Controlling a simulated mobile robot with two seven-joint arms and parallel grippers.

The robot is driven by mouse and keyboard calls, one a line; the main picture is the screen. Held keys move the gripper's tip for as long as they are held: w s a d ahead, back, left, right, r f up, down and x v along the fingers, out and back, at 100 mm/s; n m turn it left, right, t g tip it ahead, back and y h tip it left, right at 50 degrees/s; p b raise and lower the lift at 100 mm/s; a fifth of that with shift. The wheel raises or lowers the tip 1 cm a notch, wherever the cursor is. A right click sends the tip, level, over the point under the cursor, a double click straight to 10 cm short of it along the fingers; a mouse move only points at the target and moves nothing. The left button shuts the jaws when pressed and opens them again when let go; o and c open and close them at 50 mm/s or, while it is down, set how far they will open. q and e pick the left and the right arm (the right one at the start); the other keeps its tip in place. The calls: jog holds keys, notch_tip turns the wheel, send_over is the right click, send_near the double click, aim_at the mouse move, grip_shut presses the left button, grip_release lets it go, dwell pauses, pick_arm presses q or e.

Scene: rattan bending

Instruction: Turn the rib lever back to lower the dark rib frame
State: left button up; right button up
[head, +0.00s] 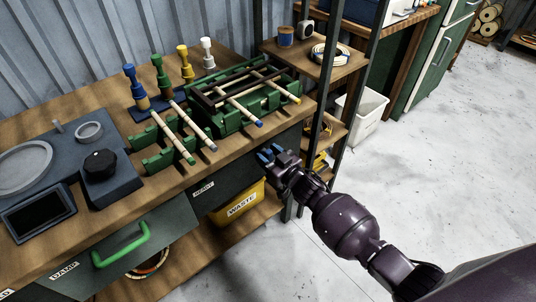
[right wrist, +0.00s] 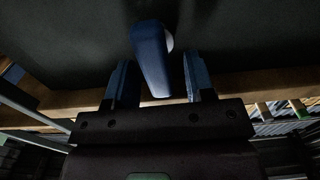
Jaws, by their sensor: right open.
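The dark rib frame (head: 233,82) lies across the green fixture (head: 270,97) at the right end of the bench. Pale rods pass under or through it. In the right wrist view a blue lever (right wrist: 151,58) stands out from a dark panel. I take it for the rib lever; in the head view I cannot make it out apart from my gripper. My right gripper (head: 268,155) is at the bench's front panel, below the fixture. In the wrist view its blue fingers (right wrist: 159,84) are open, one on each side of the lever, with gaps visible. My left gripper is not in view.
Two pale rods (head: 174,138) rest in green holders on the bench. Several coloured pegs (head: 157,76) stand behind them. A yellow waste bin (head: 238,205) sits under the bench. A shelf's dark post (head: 297,165) stands close beside my right gripper.

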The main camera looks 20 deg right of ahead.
grip_shut()
dwell(0.3)
jog(key=n, duration=0.4)
jog(key=shift+a+f+n, duration=0.1)
jog(key=shift+a+n, duration=0.2)
jog(key=shift+a, duration=0.1)
jog(key=n, duration=0.4)
jog(key=f+n+b, duration=0.1)
jog(key=n, duration=0.3)
jog(key=a+n+b, duration=0.1)
jog(key=n, duration=0.4)
jog(key=shift+s+f, duration=0.25)
jog(key=shift+f, duration=0.1)
